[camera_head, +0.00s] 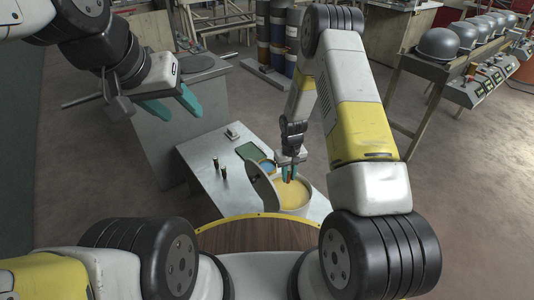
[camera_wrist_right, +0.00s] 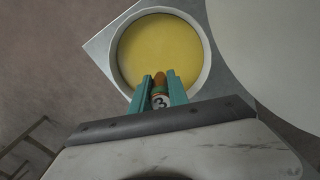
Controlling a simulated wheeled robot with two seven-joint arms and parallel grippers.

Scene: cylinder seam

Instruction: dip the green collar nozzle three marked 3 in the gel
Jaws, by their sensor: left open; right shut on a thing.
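My right gripper (camera_wrist_right: 162,88) is shut on the green collar nozzle (camera_wrist_right: 160,101), whose end shows the mark 3. The nozzle has a green band and an orange-brown tip that points away from the wrist. In the right wrist view its tip overlaps the near part of the yellow gel (camera_wrist_right: 160,50) in a round white-rimmed tub; I cannot tell whether it touches the gel. In the head view my right gripper (camera_head: 289,172) is over the tub of gel (camera_head: 293,193), and the nozzle is largely hidden. My left gripper (camera_head: 172,105) is open and empty, high at the upper left.
The tub stands on a small grey metal table (camera_head: 200,160). Two small dark upright pieces (camera_head: 219,169), a green tray (camera_head: 253,151) and a blue item (camera_head: 267,166) are on it too.

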